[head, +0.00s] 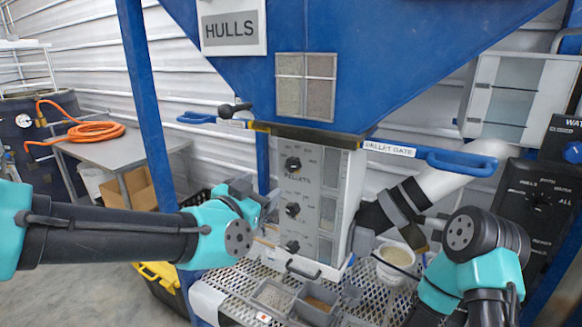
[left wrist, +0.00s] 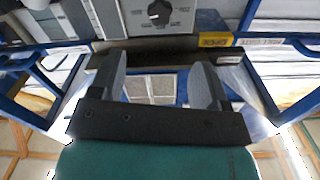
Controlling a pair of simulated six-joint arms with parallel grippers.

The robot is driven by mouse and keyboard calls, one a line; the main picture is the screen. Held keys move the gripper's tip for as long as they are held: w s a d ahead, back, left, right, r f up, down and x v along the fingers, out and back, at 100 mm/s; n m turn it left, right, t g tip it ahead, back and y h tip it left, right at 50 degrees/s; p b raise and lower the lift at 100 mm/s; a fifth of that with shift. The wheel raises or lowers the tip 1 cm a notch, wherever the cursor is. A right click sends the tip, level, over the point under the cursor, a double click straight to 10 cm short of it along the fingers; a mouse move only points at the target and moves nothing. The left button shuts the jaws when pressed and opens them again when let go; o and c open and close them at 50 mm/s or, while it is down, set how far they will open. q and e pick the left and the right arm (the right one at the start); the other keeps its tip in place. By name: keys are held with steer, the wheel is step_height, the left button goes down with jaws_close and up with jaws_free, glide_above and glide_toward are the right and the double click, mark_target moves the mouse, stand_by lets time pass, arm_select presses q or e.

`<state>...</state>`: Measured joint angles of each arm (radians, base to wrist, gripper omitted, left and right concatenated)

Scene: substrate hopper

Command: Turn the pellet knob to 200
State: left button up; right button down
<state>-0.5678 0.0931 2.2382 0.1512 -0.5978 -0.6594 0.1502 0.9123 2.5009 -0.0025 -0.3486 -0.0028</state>
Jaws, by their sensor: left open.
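The light grey control panel (head: 315,200) under the blue hopper has a column of black knobs. The top knob (head: 293,163) sits just above the word PELLETS; its scale and pointer are too small to read. A middle knob (head: 292,209) and a lower knob (head: 292,246) are below it. My left gripper (head: 268,197) is open, just left of the panel near the middle knob's height, and touches no knob that I can see. In the left wrist view its open jaws (left wrist: 160,85) are empty, with a black knob (left wrist: 160,12) beyond them at the top.
The blue-handled pellet gate (head: 430,155) sticks out right above the panel. Below are a metal mesh shelf (head: 245,280), small trays (head: 273,295) and a white bucket (head: 396,258). A white pipe (head: 450,180) and a second black panel (head: 535,205) stand at the right. My right arm is at lower right.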

mark_target(290, 167)
arm_select(q)
steer(key=x, duration=1.3)
steer(key=shift+w+d, duration=0.2)
steer(key=shift+w, duration=0.15)
steer(key=shift+c, duration=0.4)
steer(key=c, duration=0.8)
steer(key=shift+c, duration=0.2)
